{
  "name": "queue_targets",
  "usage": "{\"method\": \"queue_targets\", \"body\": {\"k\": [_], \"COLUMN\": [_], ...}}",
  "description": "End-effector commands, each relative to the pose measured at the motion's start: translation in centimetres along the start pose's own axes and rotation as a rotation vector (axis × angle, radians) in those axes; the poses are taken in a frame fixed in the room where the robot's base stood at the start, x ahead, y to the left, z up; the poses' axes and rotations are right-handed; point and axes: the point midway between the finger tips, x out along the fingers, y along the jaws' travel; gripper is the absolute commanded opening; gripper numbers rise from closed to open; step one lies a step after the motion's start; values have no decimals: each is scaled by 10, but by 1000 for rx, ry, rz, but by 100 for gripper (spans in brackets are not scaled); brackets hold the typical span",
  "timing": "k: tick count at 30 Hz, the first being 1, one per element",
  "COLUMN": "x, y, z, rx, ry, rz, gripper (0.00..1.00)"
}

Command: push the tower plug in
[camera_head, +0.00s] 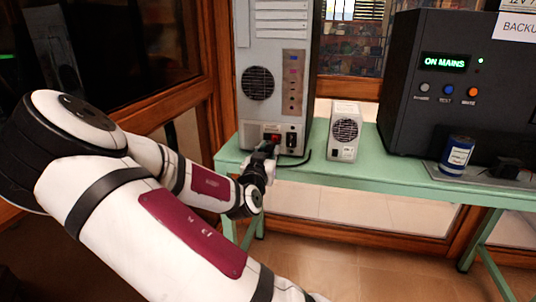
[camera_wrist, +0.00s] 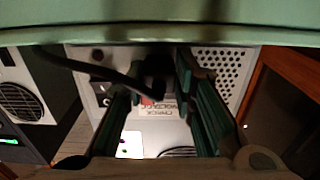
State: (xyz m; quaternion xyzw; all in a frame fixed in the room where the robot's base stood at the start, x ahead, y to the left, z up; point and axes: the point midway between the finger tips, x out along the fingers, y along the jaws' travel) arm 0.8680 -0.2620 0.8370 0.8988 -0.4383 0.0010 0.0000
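The grey tower (camera_head: 273,85) stands on the green bench, with a red switch (camera_head: 275,136) and a dark socket (camera_head: 291,139) low on its face. The wrist view shows the tower's lower panel (camera_wrist: 160,118) upside down, with the red switch (camera_wrist: 147,100) partly covered. A black plug (camera_wrist: 154,78) with a cable (camera_wrist: 105,70) hangs before the panel. My gripper (camera_wrist: 158,80) is open, its two fingers on either side of the plug with gaps visible. In the head view my gripper (camera_head: 262,152) is just in front of the tower's lower left; the plug's tip is hidden.
A small white fan unit (camera_head: 344,132) stands right of the tower. A black cabinet (camera_head: 455,80) reading ON MAINS and a blue can (camera_head: 457,155) stand farther right. The green bench edge (camera_head: 390,178) runs close below my gripper. A wooden frame (camera_head: 200,80) is at left.

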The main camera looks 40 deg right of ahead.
Motion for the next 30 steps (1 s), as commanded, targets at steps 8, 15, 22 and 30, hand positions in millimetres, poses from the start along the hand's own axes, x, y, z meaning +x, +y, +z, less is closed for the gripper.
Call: {"method": "queue_targets", "body": {"k": [8, 15, 22, 30], "x": [0, -14, -51, -74], "y": [0, 0, 0, 0], "z": [0, 1, 1, 0], "rx": [0, -1, -1, 0], "ry": [-1, -3, -3, 0], "rz": [1, -1, -2, 0], "gripper": [42, 42, 42, 42]}}
